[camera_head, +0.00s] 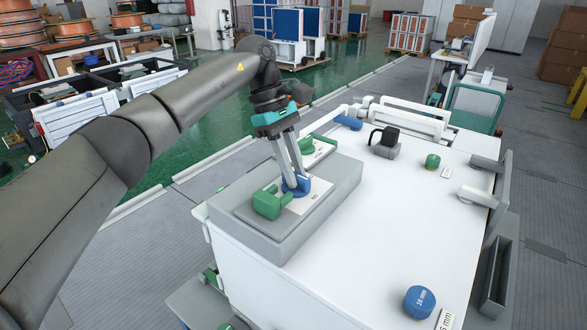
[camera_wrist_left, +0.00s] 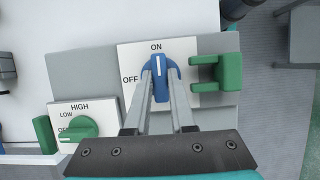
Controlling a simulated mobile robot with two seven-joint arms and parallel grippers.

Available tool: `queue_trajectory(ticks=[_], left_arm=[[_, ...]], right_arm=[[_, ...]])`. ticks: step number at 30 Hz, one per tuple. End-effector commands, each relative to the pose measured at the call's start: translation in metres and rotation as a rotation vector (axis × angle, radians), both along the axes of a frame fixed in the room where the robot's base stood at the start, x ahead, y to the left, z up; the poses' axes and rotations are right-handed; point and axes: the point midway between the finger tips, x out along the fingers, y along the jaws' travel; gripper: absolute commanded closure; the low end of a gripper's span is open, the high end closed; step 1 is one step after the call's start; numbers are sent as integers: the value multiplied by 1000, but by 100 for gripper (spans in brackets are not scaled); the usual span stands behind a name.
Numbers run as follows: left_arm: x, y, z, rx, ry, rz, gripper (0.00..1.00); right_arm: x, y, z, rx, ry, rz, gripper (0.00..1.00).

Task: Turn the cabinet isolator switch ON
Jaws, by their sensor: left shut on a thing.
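The isolator switch is a blue knob (camera_head: 303,187) on a white plate marked ON and OFF, on top of a grey box (camera_head: 317,219). In the left wrist view the knob (camera_wrist_left: 159,64) has a white line that points up at the ON mark (camera_wrist_left: 156,47); the OFF mark (camera_wrist_left: 130,79) is to its left. My left gripper (camera_head: 294,180) reaches down to the knob. Its two fingers (camera_wrist_left: 160,85) are shut on the knob, one at each side. My right gripper is in neither view.
A green bracket (camera_wrist_left: 230,73) stands right beside the switch plate. A second plate marked HIGH and LOW carries a green knob (camera_wrist_left: 82,128). A white worktop (camera_head: 375,225) holds a blue round weight (camera_head: 419,302), a small green one (camera_head: 432,161) and a black item (camera_head: 386,137).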

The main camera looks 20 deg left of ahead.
Motion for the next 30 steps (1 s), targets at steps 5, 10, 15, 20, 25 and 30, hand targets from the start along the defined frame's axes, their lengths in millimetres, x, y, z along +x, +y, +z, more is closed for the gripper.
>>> queue_trajectory(ticks=[5,10,15,20,25,30], left_arm=[[0,0,1,0,-4,-3,71],[0,0,1,0,-2,-1,52],[0,0,0,1,-1,-1,48],[0,1,2,0,-2,-1,48],[3,6,18,0,-5,1,48],[8,19,51,0,-6,2,48]], right_arm=[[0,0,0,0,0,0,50],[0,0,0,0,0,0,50],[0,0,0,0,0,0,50],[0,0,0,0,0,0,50],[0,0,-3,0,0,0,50],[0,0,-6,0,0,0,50]])
